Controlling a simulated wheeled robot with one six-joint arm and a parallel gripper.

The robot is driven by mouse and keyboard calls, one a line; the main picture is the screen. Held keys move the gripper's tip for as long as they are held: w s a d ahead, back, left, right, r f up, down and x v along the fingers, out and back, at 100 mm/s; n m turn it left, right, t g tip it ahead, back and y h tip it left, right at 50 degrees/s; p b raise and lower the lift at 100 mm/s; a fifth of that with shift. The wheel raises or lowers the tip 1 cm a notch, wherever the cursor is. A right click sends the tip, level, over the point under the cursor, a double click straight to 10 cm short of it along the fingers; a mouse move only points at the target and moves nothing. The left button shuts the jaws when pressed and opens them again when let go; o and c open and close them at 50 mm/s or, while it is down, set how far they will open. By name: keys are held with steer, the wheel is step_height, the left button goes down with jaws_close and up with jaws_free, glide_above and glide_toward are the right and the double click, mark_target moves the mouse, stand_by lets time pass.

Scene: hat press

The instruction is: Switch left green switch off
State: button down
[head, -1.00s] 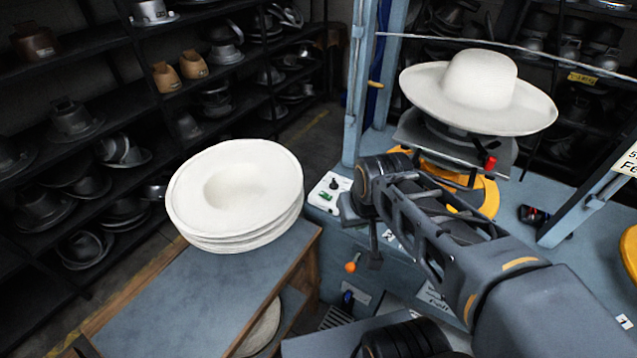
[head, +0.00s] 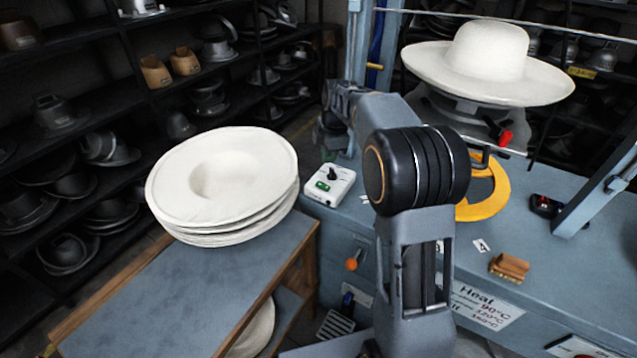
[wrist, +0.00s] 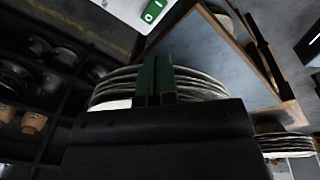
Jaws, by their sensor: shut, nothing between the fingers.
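The white control box (head: 345,186) sits on the left edge of the blue-grey bench, with a black knob on top. Its green switch (head: 323,186) is on the near left part of the box. In the wrist view the green switch (wrist: 153,10) shows at the top edge on the white box, beyond the fingertips. My gripper (head: 325,156) hangs just behind and above the box, apart from the switch as far as I can tell. In the wrist view its dark green fingers (wrist: 155,60) are shut together and empty. The switch's exact position is too small to tell.
A stack of white hats (head: 222,190) stands on the wooden-edged table (head: 190,290) left of the box. A white hat (head: 487,62) sits on the press at right. An orange knob (head: 352,265) sticks out from the bench front. A brush (head: 509,267) lies on the bench.

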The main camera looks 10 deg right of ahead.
mark_target(319, 185)
steer(key=r+n, duration=0.1)
steer(key=n, duration=0.1)
steer(key=r+n, duration=0.1)
steer(key=n, duration=0.2)
steer(key=w+n, duration=0.1)
steer(key=n, duration=0.2)
steer(key=shift+a+r, duration=0.1)
steer(key=shift+r, duration=0.3)
steer(key=f, duration=0.4)
steer(key=w+a+f, duration=0.1)
steer(key=f, duration=0.9)
steer(key=shift+w+a+p, duration=0.25)
steer(key=shift+a+p, duration=0.05)
steer(key=shift+p, duration=0.05)
